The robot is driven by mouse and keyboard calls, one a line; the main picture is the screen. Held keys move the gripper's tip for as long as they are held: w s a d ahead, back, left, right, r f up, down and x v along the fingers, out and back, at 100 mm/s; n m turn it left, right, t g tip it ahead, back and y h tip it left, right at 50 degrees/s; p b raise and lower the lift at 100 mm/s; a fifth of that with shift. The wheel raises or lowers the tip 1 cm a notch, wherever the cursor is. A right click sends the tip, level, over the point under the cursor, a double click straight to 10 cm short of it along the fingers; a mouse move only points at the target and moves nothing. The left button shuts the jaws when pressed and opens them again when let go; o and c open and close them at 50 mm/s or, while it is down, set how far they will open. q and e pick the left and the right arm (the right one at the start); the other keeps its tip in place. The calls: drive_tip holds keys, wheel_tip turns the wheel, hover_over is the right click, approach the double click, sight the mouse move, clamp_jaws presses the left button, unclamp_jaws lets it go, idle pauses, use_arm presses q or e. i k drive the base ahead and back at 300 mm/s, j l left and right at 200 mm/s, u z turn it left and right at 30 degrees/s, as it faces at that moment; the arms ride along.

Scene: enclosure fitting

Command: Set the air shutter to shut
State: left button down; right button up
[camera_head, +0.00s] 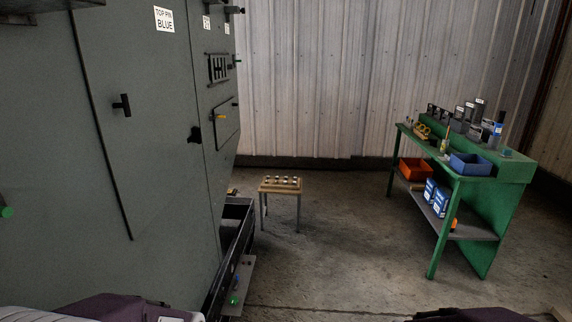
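A tall grey-green enclosure (150,130) fills the left side. No part of it is clearly readable as the air shutter. On its narrower right face are a dark slotted plate (218,68) with upright bars, and below it an outlined panel (226,124) with a small orange piece. At this distance and slant I cannot tell whether the slots are open or shut. Neither gripper's fingers show.
A black handle (122,105) and a black latch (194,136) stick out from the enclosure. A low stool (280,186) holds several small parts. A green workbench (440,172) with bins stands at right. The concrete floor between stool and bench is clear.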

sight(228, 66)
drive_tip(key=i, duration=0.95)
drive_tip(key=i+l+u, duration=0.1)
drive_tip(key=i, duration=0.85)
drive_tip(key=i+l+u, duration=0.1)
drive_tip(key=i, duration=0.85)
